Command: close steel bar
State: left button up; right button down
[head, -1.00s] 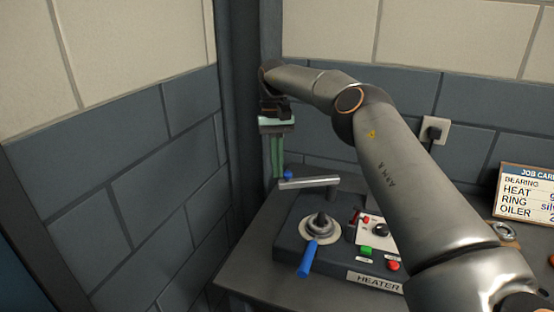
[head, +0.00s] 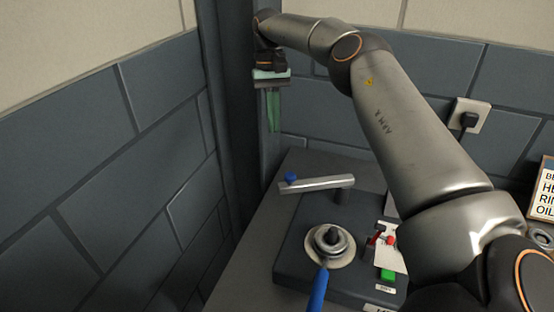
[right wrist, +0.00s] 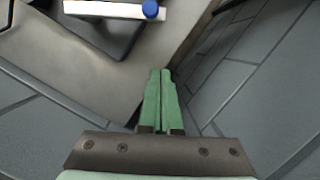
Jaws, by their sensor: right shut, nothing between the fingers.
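The steel bar (head: 325,183) is a silver bar with a blue knob (head: 291,178) at its left end. It lies across the back of the dark heater unit (head: 290,250), its left end reaching past the unit's edge. In the right wrist view the bar (right wrist: 105,9) shows at the top edge. My right gripper (head: 273,130) has green fingers pointing down, shut and empty, by the corner post. In the head view it appears above and left of the knob, apart from it. Its closed fingertips (right wrist: 160,74) also show apart from the bar in the wrist view. My left gripper is out of view.
A ring on a post (head: 331,238) sits on the heater, with a blue handle (head: 318,290) in front. A green button (head: 388,274) and red switch (head: 389,240) are to its right. Walls and a post (head: 228,110) close in the gripper's left side.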

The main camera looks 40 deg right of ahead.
jog(key=s+a+f+b, duration=0.3)
jog(key=s+f+b, duration=0.1)
jog(key=f, duration=0.5)
jog(key=shift+s+a+f+b, duration=0.3)
jog(key=shift+s+b, duration=0.1)
jog(key=shift+s, duration=0.3)
jog(key=shift+s, duration=0.1)
dwell(0.4)
